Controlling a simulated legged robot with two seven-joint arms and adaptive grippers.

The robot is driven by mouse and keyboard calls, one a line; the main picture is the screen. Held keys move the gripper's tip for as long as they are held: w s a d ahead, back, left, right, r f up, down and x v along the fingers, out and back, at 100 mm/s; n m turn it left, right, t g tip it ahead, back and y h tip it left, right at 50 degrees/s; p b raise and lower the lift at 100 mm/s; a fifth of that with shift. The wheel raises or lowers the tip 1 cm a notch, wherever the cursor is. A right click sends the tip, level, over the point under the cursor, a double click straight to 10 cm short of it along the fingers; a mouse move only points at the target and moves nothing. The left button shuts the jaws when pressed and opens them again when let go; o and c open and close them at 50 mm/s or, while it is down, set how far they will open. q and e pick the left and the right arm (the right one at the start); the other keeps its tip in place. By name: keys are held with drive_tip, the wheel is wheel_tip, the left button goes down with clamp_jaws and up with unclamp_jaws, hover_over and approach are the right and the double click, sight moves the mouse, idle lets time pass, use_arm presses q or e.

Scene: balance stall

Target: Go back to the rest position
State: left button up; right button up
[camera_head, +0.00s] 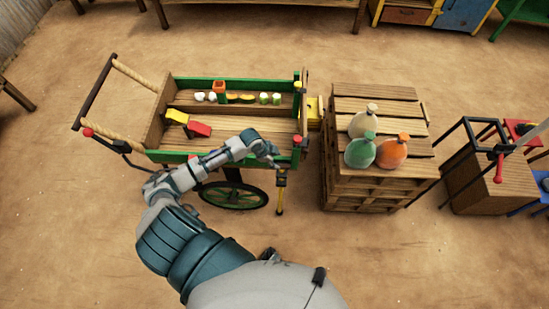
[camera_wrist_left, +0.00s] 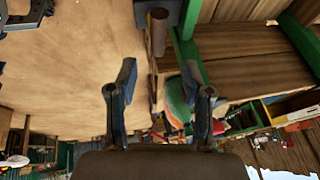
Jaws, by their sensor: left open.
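My left arm reaches up from the bottom of the head view. My left gripper (camera_head: 268,153) is at the near right corner of the wooden cart (camera_head: 171,157) with green edges. In the left wrist view its two fingers (camera_wrist_left: 161,95) stand wide apart, with nothing held between them. A green and orange rounded shape shows behind the right finger there. My right gripper is not in view.
Yellow (camera_head: 177,116) and red (camera_head: 200,129) blocks lie in the cart. Sandy ground is open in front.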

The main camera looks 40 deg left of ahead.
use_arm(q)
drive_tip(key=shift+s+a+r, duration=0.2)
drive_tip(key=shift+r, duration=0.4)
